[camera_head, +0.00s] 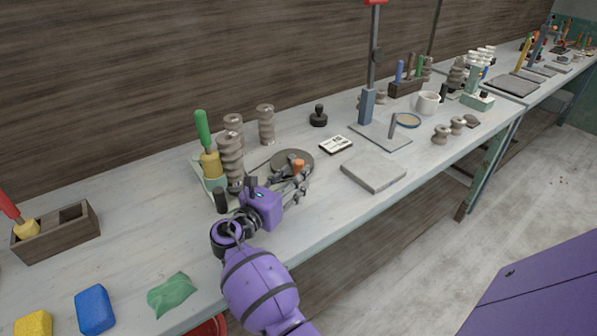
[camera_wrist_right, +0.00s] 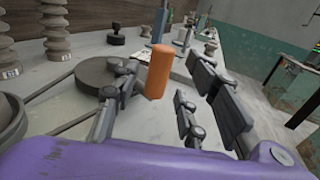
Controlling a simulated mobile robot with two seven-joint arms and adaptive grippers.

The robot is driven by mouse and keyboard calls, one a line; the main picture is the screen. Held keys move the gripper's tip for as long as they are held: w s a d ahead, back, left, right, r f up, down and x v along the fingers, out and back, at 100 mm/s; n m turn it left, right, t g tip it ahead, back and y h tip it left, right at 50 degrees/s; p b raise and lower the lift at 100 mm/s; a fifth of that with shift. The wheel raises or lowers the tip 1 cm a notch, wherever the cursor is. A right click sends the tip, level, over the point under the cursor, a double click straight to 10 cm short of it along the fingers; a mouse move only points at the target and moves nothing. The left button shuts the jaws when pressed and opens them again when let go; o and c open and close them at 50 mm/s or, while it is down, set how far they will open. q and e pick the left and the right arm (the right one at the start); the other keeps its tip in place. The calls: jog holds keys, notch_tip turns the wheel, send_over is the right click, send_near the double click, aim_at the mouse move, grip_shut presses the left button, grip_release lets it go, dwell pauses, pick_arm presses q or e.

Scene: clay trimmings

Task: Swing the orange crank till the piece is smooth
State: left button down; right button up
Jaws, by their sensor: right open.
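The orange crank handle (camera_head: 298,166) stands upright beside a dark round disc (camera_head: 287,158) on the workbench. In the right wrist view, the orange handle (camera_wrist_right: 159,72) is a plain upright cylinder near the middle, and the grey disc (camera_wrist_right: 98,76) lies to its left. My right gripper (camera_head: 297,181) is open at the handle. In the wrist view its fingers (camera_wrist_right: 160,98) are spread to either side of the handle, with a gap visible; I cannot tell whether either touches it. Ribbed grey clay pieces (camera_head: 231,160) stand left of the disc. My left gripper is not in view.
A green-handled tool (camera_head: 203,130) stands behind my right wrist. A white labelled card (camera_head: 336,145), a grey slab (camera_head: 373,172) and a black knobbed stamp (camera_head: 318,116) lie nearby. A blue sponge (camera_head: 95,309) and a green cloth (camera_head: 171,294) lie at the front left.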

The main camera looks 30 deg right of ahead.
jog(key=v, duration=0.8)
jog(key=shift+s+a, duration=0.15)
jog(key=shift+a, duration=0.1)
